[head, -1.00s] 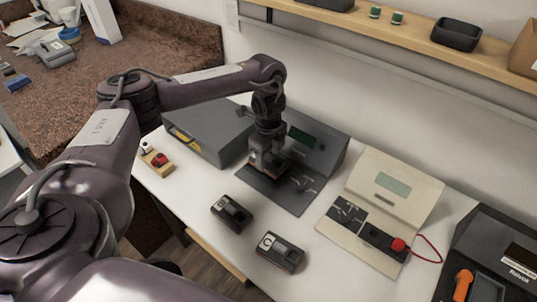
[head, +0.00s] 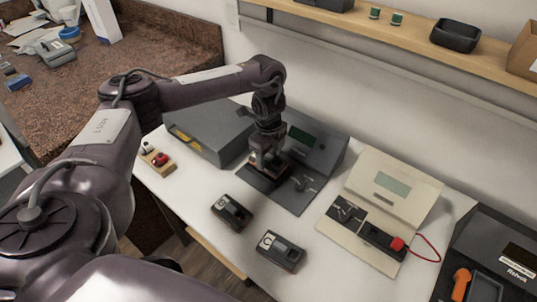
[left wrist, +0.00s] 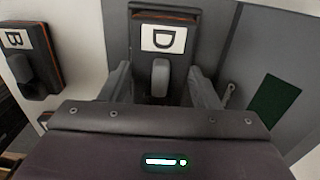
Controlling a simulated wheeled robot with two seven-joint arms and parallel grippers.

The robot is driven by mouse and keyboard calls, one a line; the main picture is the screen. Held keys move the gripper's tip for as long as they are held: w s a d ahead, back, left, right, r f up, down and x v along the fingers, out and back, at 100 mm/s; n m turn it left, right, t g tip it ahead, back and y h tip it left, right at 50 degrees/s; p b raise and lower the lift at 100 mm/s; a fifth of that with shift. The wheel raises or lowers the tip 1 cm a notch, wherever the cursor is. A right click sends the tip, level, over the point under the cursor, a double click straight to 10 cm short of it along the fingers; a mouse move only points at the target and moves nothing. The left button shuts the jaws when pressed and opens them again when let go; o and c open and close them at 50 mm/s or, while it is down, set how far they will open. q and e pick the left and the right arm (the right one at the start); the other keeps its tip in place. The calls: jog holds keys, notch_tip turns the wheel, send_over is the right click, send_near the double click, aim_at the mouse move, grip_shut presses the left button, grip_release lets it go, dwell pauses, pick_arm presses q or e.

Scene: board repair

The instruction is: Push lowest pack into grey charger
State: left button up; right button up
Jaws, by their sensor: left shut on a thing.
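My left gripper (head: 266,163) is shut on the raised grip of a dark pack labelled D, over the left part of the grey charger (head: 290,200). In the left wrist view, pack D (left wrist: 162,18) shows its white label, with its grip between the fingers (left wrist: 160,85). The gripper hides much of pack D in the head view. I cannot tell how far it sits in the charger. Pack B (left wrist: 33,60) lies to the left in the wrist view. On the table in the head view lie a dark pack (head: 232,212) and pack C (head: 281,252). My right gripper is not in view.
A cream charger (head: 407,195) with a red-knobbed part (head: 384,242) and red cable stands to the right. A grey case (head: 207,132) is behind left, a small wooden block (head: 157,158) at the left edge. A dark device (head: 490,262) is far right. A shelf (head: 425,38) runs above.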

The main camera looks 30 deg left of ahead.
pick_arm(q)
jog(key=shift+f, duration=0.35)
dwell(0.4)
jog(key=shift+f, duration=0.1)
dwell(0.7)
jog(key=shift+f, duration=0.55)
dwell(0.8)
jog(key=o, duration=1.1)
jog(key=shift+o, duration=0.4)
jog(key=shift+o, duration=0.9)
jog(key=shift+r, duration=0.2)
